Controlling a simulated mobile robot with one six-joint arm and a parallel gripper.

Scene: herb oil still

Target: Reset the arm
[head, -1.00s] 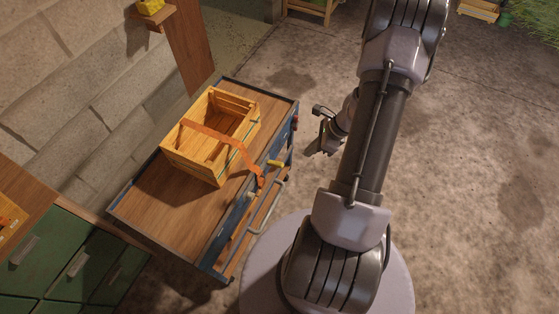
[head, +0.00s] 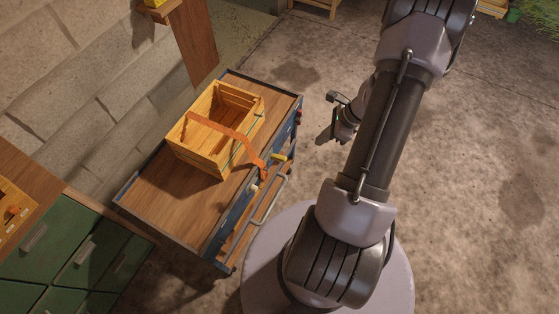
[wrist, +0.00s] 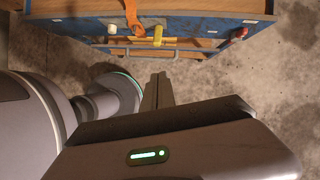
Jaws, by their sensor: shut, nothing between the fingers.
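My gripper (head: 326,136) is at the end of my folded arm, to the right of the wheeled cart, over open floor. In the wrist view its two fingers (wrist: 157,92) lie together with nothing between them. The cart (head: 155,200) has a wooden top and blue sides. A wooden crate (head: 205,150) stands on the cart with an orange strap (head: 225,131) across it. The strap hangs over the cart's edge. My gripper is apart from the cart and the crate.
The cart's handle rail (head: 268,205) and a yellow knob (head: 279,157) face my arm. Green drawers (head: 70,235) stand at the lower left. A wooden shelf post (head: 195,40) is on the block wall. The floor (head: 480,150) to the right is clear.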

